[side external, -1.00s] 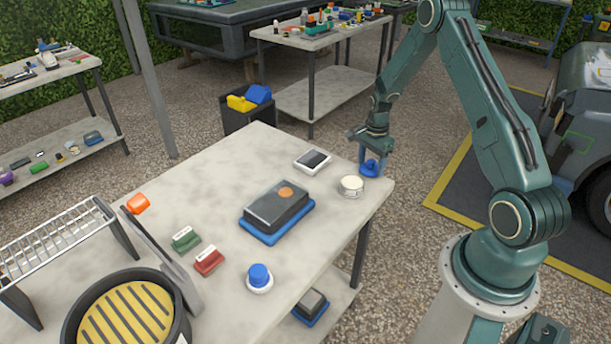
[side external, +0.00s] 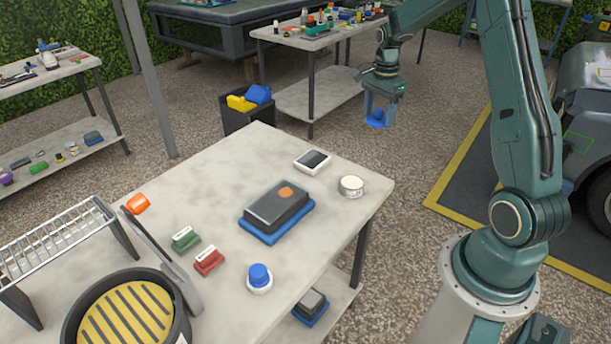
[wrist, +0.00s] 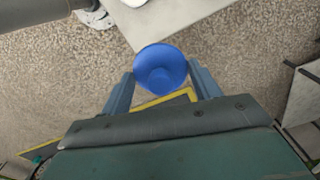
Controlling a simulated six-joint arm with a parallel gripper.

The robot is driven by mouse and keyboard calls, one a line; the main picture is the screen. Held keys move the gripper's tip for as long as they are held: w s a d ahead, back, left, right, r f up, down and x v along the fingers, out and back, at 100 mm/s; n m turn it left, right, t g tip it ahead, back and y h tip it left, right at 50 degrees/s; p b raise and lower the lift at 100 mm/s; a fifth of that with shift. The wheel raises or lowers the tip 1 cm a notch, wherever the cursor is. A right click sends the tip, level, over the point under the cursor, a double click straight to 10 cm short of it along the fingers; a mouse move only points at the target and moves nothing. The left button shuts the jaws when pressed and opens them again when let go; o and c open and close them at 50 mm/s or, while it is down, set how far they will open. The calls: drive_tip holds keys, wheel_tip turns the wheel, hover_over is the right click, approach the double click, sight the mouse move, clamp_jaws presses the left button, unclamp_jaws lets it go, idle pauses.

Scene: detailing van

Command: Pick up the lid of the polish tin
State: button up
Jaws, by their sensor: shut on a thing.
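My gripper (side external: 380,110) is shut on a round blue lid (side external: 376,120) with a raised knob, and holds it in the air above the table's far right corner. In the wrist view the blue lid (wrist: 160,68) sits between the two fingers of my gripper (wrist: 161,80). A small round tin (side external: 351,187) with a pale open top stands on the table near its right edge, apart from the lid and below it. The tin is upright.
The grey table (side external: 225,170) bears a white-framed dark device (side external: 312,161), a dark block on a blue tray (side external: 277,208), a blue-capped item (side external: 259,277), green (side external: 186,239) and red (side external: 208,261) blocks, a wire rack (side external: 60,240) and a round bucket (side external: 128,312).

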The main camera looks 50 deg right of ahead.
drive_tip(key=shift+r, duration=1)
drive_tip(key=shift+a+f, duration=0.1)
drive_tip(key=shift+w+a+f, duration=0.1)
drive_tip(key=shift+a+f, duration=0.15)
hover_over(352, 182)
wheel_tip(352, 182, down, 9)
drive_tip(key=shift+d+r, duration=0.1)
drive_tip(key=shift+f, duration=0.25)
drive_tip(key=shift+f, duration=2.9)
drive_tip(key=shift+f, duration=0.2)
